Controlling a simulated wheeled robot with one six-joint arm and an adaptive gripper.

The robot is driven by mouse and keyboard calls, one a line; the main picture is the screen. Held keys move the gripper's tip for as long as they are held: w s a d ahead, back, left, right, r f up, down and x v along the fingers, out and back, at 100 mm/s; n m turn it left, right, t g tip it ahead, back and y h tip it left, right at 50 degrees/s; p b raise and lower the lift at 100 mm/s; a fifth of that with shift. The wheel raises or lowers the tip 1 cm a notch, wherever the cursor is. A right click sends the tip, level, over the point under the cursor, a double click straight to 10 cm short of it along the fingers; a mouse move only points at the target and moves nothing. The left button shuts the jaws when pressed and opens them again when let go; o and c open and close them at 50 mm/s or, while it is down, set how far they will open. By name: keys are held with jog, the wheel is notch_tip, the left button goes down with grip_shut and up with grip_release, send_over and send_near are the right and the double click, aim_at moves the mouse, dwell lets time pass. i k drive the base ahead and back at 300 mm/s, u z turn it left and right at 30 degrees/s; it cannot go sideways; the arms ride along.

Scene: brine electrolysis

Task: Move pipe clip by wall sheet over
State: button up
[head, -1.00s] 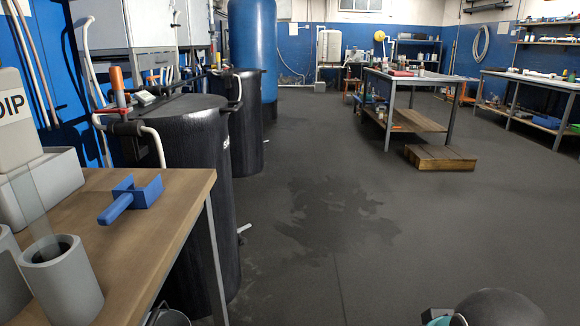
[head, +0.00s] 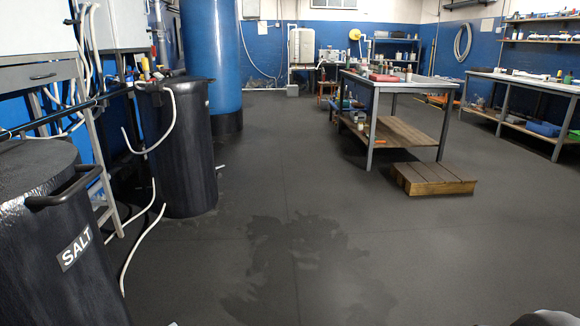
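I cannot make out a pipe clip or a wall sheet in the head view. The blue wall at the left (head: 97,170) is partly hidden by cabinets, hoses and drums. My gripper does not show. A small dark shape at the bottom right edge may be part of my own arm, but too little of it shows to tell.
A black drum labelled SALT (head: 50,235) stands close at left, with another black drum (head: 185,150) and a blue tank (head: 212,60) beyond. Loose white hoses (head: 135,245) reach the floor. A workbench (head: 395,84) and wooden step (head: 434,180) stand right of centre. The damp-patched middle floor (head: 290,215) is clear.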

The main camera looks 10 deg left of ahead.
aim_at(23, 133)
jog(key=u, duration=0.2)
jog(key=i, duration=1.65)
jog(key=u, duration=1.55)
jog(key=i, duration=0.95)
jog(key=u, duration=1.2)
jog(key=i, duration=0.3)
jog(key=u, duration=0.15)
jog(key=k, duration=1)
jog(key=z, duration=0.85)
jog(key=i, duration=1.6)
jog(key=u, duration=0.9)
jog(key=i, duration=0.4)
jog(key=u, duration=0.4)
